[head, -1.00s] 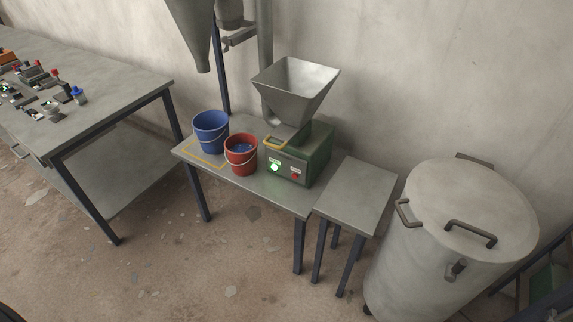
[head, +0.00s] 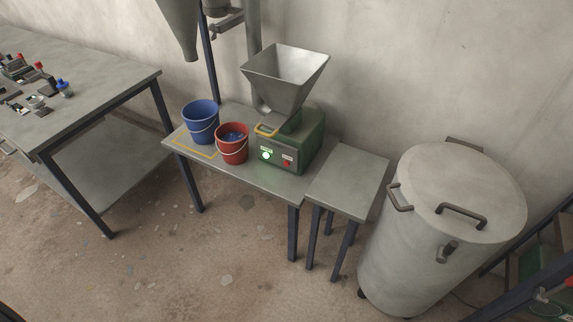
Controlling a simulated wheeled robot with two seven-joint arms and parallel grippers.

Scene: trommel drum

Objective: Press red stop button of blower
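A green box-shaped machine (head: 301,148) with a grey metal hopper (head: 285,75) on top stands on a small grey table. I take it for the blower, though its label is too small to read. Its front panel has a lit green button (head: 266,156) on the left and a small red button (head: 287,163) on the right. A yellow handle (head: 266,130) sticks out above the panel. Neither of my grippers shows in the head view.
A blue bucket (head: 200,122) and a red bucket (head: 232,145) stand left of the machine on the small table (head: 235,175). A lower grey stand (head: 347,185) adjoins it on the right. A big grey drum (head: 440,235) stands at right, a workbench (head: 100,95) at left. The front floor is open.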

